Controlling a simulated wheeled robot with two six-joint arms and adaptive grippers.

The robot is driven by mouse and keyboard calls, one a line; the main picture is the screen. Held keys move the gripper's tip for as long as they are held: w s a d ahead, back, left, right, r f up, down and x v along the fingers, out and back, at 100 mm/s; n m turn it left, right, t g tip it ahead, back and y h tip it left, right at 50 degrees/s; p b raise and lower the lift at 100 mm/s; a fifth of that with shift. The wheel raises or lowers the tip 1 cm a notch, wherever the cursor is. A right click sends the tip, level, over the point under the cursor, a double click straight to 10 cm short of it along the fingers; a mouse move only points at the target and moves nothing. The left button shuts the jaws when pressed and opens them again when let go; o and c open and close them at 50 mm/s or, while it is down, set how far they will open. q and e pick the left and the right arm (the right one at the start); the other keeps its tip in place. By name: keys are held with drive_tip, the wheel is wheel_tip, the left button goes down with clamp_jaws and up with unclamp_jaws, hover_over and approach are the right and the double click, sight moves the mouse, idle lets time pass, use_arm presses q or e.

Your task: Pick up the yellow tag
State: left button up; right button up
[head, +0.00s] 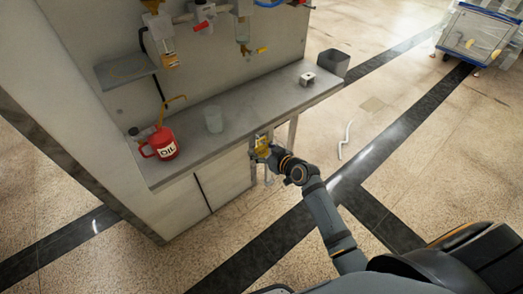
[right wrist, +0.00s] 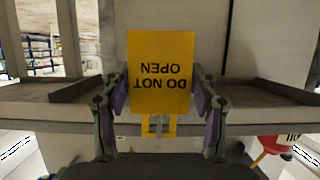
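The yellow tag (right wrist: 160,72) faces the right wrist camera and reads "DO NOT OPEN" upside down. In the head view it shows as a small yellow patch (head: 262,147) at the bench's front edge, partly hidden by my right gripper (head: 264,152). In the right wrist view the fingers of my right gripper (right wrist: 160,98) are spread, one at each side edge of the tag. Whether the pads touch its edges is hard to tell. A smaller yellow piece (right wrist: 160,126) shows beyond the tag, between the fingers. My left gripper is out of view.
The grey bench (head: 240,120) carries a red oil can (head: 160,143), a clear cup (head: 214,119) and a small metal block (head: 307,79). A grey bin (head: 334,62) stands at its far end. A white strip (head: 346,138) lies on the open floor to the right.

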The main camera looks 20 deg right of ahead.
drive_tip(key=c, duration=0.4)
drive_tip(key=shift+o, duration=0.2)
drive_tip(key=shift+r, duration=0.1)
drive_tip(key=shift+r, duration=0.3)
drive_tip(key=s+d, duration=0.1)
drive_tip(key=s, duration=0.2)
drive_tip(key=s+d, duration=0.1)
drive_tip(key=s, duration=0.1)
drive_tip(key=s+d+b, duration=0.1)
drive_tip(key=s, duration=0.2)
drive_tip(key=shift+s+r, duration=0.2)
drive_tip(key=shift+s, duration=0.15)
drive_tip(key=shift+c, duration=0.4)
drive_tip(key=s+d+p, duration=0.2)
drive_tip(key=s+d, duration=0.1)
drive_tip(key=s, duration=0.5)
drive_tip(key=shift+s+r, duration=0.15)
